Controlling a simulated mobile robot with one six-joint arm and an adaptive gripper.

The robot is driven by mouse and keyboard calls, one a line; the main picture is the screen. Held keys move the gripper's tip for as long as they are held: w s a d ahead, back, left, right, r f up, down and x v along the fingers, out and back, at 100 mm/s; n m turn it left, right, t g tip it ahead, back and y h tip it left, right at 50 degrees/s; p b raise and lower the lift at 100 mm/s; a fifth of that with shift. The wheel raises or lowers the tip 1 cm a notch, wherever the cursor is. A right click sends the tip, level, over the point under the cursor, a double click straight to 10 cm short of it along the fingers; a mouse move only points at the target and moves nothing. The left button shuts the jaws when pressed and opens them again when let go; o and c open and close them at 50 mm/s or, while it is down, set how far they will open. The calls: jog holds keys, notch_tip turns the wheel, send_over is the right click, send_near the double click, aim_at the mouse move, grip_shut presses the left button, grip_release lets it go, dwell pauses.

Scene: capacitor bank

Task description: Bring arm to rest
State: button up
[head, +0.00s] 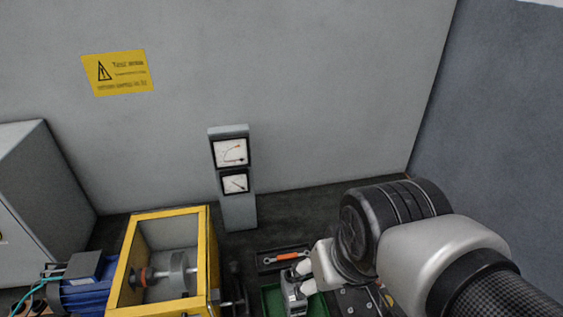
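My gripper (293,305) shows at the bottom of the head view, right of centre, at the end of my grey and black arm. It points down over or beside a green tray (271,299), close to the bottom edge of the picture. The fingers are small and partly cut off, so I cannot tell whether they are open, shut or holding something.
A dark tray with an orange-handled tool (287,256) lies just behind my gripper. A yellow-framed enclosure (203,262) stands to its left, with a blue motor (84,292) beyond. A gauge post (238,210) stands behind. A grey cabinet (30,200) is at far left.

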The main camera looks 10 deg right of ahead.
jog(key=shift+s+r, duration=0.15)
jog(key=shift+s, duration=0.65)
jog(key=shift+s+r, duration=0.15)
jog(key=shift+s, duration=0.65)
